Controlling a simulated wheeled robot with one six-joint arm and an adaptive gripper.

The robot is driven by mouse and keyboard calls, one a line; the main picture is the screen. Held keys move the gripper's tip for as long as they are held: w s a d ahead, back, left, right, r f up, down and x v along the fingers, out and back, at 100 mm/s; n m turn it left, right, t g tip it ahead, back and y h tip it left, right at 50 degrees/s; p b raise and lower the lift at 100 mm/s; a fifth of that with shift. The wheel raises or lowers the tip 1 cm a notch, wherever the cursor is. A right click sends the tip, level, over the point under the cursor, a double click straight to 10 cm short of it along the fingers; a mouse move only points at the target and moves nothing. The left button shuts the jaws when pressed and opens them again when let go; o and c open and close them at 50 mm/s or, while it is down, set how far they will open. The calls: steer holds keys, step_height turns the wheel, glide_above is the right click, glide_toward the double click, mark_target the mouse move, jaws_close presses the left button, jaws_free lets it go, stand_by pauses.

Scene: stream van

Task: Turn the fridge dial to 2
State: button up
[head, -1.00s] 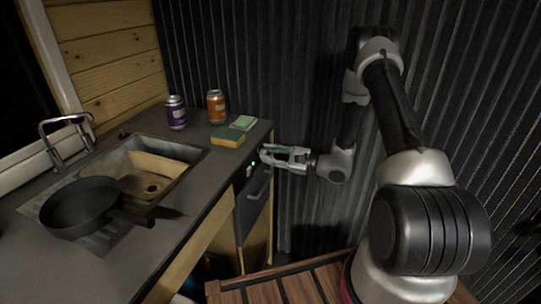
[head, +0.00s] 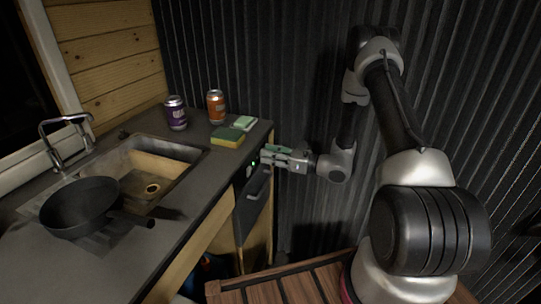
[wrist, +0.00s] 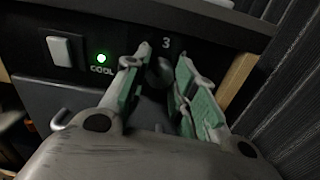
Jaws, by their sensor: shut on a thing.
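The fridge (head: 250,205) is a dark front under the counter's right end, with a bar handle. In the wrist view its black control panel (wrist: 85,30) has a white rocker switch (wrist: 60,51), a lit green light marked COOL (wrist: 101,58) and a dark dial (wrist: 164,72). A white 3 (wrist: 167,43) shows above the dial; other numbers and the dial's pointer cannot be made out. My gripper (wrist: 157,68) is shut on the dial, with a green-padded finger at each side. In the head view my gripper (head: 268,155) meets the panel from the right and hides the dial.
Above the fridge, the counter holds a green-and-yellow sponge (head: 228,138), a pale green block (head: 244,122), an orange can (head: 216,107) and a purple can (head: 176,112). A corrugated wall (head: 310,90) stands close behind my gripper.

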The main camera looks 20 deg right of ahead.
steer(key=shift+m, duration=0.3)
steer(key=o, duration=0.8)
steer(key=shift+c, duration=0.2)
steer(key=v, duration=1.2)
steer(key=shift+d+f, duration=0.1)
